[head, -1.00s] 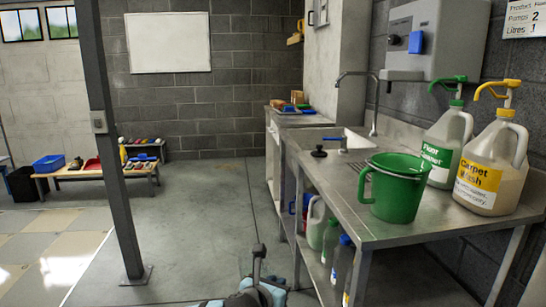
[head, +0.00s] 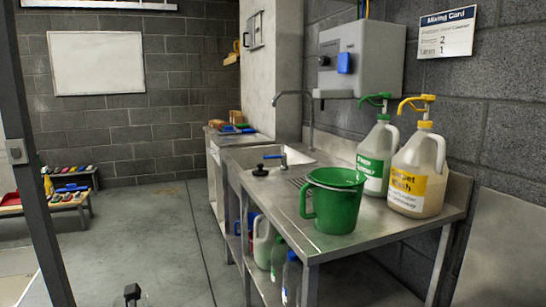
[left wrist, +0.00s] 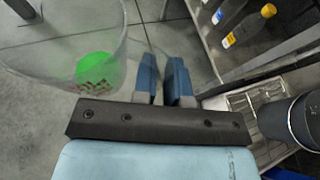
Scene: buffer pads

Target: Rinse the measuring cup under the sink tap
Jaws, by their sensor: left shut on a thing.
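The measuring cup (left wrist: 60,35) is a clear, see-through vessel at the upper left of the left wrist view. A bright green patch (left wrist: 95,67) with small reddish marks shows at its bottom. My left gripper (left wrist: 163,68) has its blue fingers close together beside the cup and is shut on it; the gripped part is hard to make out. In the head view the steel sink (head: 290,160) is set in the bench, with a tall curved tap (head: 311,125) at its back. My right gripper is not in view.
On the steel bench (head: 262,205) stand a green bucket (head: 338,207), a Floor Cleaner jug (head: 378,155) and a Carpet Wash jug (head: 418,178). A black plug (head: 260,171) lies by the sink. Bottles (head: 291,280) stand under the bench.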

